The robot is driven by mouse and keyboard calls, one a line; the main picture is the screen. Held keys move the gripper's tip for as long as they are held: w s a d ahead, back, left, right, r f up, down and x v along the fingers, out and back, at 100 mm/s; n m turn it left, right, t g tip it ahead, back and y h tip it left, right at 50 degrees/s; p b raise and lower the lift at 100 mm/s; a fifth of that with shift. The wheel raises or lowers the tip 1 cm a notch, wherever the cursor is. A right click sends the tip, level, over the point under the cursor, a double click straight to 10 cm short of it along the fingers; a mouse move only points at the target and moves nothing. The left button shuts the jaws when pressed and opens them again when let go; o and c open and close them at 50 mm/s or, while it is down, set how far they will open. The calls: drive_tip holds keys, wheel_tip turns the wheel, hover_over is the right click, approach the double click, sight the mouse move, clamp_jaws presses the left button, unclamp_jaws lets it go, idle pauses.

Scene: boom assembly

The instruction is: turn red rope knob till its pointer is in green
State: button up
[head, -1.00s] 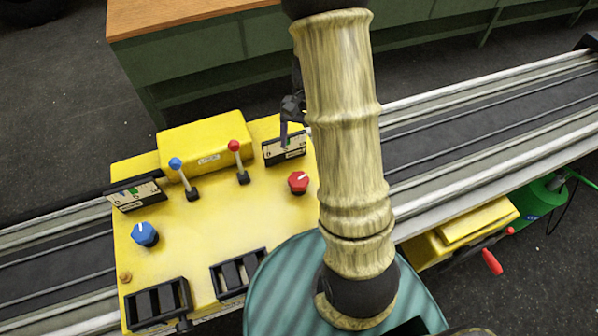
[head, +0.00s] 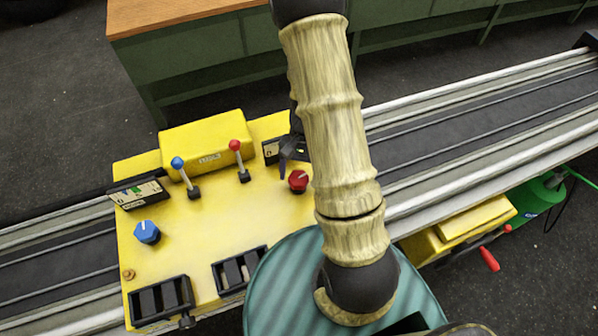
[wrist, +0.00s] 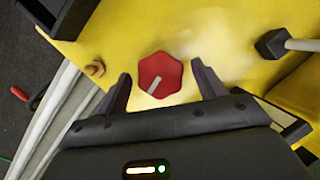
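The red rope knob (head: 298,181) stands on the right part of the yellow control panel (head: 200,240). In the wrist view the red knob (wrist: 160,74) is hexagonal, with a pale pointer running from its middle toward the lower left. My gripper (wrist: 162,90) is open, with one dark finger on each side of the knob and a gap to both. In the head view my gripper (head: 284,160) is just above and left of the knob, partly behind my arm. The gauge (head: 271,151) behind the knob is mostly covered by my gripper; its green zone and needle are hidden.
A blue knob (head: 147,232), a blue-tipped lever (head: 186,178) and a red-tipped lever (head: 240,160) stand on the panel. A left gauge (head: 139,193) shows a green patch. A lever base (wrist: 271,44) is close to the right finger in the wrist view.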

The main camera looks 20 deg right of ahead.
drive_tip(key=c, duration=0.8)
drive_tip(key=shift+o, duration=0.2)
drive_tip(key=shift+m+t+b, duration=0.3)
drive_tip(key=shift+m+b, duration=0.1)
drive_tip(key=shift+m, duration=0.5)
drive_tip(key=shift+m+t+y+b, duration=0.3)
drive_tip(key=shift+m+y, duration=0.1)
drive_tip(key=shift+m, duration=0.7)
drive_tip(key=o, duration=1)
drive_tip(key=shift+c, duration=0.2)
drive_tip(key=shift+d+r, duration=0.1)
drive_tip(key=b+v, duration=0.1)
drive_tip(key=v, duration=1.6)
drive_tip(key=shift+b, duration=0.3)
